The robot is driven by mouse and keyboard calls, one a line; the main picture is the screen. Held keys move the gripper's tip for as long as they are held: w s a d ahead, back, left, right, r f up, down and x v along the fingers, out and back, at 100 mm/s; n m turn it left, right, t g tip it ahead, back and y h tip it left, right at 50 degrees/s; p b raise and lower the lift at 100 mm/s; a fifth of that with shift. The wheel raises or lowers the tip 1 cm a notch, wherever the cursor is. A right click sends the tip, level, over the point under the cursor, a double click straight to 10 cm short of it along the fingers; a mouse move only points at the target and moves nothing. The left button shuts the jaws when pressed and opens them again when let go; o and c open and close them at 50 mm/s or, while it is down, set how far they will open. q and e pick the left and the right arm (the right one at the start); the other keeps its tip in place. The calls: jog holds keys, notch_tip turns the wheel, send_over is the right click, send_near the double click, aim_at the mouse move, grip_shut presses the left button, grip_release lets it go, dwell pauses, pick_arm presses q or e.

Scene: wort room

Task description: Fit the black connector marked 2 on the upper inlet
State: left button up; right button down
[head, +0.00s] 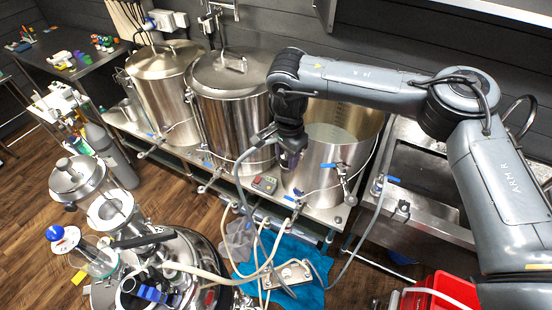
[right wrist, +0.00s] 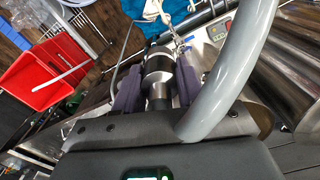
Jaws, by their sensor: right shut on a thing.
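My right gripper (head: 290,160) points down in front of the open right-hand kettle (head: 345,145). In the right wrist view its two purple-grey fingers (right wrist: 158,85) are shut on a black and silver connector (right wrist: 158,70). A grey hose (right wrist: 235,65) runs close beside it; in the head view the hose (head: 240,175) loops down from the gripper. No number 2 can be read on the connector. A steel fitting with a blue lever (head: 335,166) is on the open kettle's front, right of the gripper, apart from it. I cannot tell which fitting is the upper inlet. My left gripper is not in view.
Two lidded kettles (head: 160,95) (head: 235,105) stand left on the steel bench. A small control box (head: 264,184) sits at the bench front. Hoses cross over a blue cloth (head: 310,255) on the floor. A red crate (head: 440,292) stands lower right.

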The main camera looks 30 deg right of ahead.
jog(key=s+d+f+m+p, duration=0.4)
jog(key=s+d+f, duration=0.1)
jog(key=d+f, duration=0.35)
pick_arm(q)
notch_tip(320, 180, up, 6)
jog(key=p, duration=0.1)
pick_arm(e)
jog(key=m, duration=0.2)
send_over(352, 197)
notch_tip(352, 197, down, 2)
jog(key=shift+s+f+b, duration=0.1)
jog(key=shift+f+b, duration=0.8)
jog(key=shift+f, duration=1.05)
jog(key=shift+f+b, duration=0.8)
jog(key=shift+f, duration=0.1)
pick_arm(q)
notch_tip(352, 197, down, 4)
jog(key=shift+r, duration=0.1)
pick_arm(e)
jog(key=shift+a+f, duration=0.1)
jog(key=shift+f, duration=0.05)
pick_arm(q)
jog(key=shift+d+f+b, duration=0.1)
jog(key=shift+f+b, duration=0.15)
jog(key=shift+b, duration=0.1)
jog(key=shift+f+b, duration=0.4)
pick_arm(e)
jog(key=shift+f, duration=0.5)
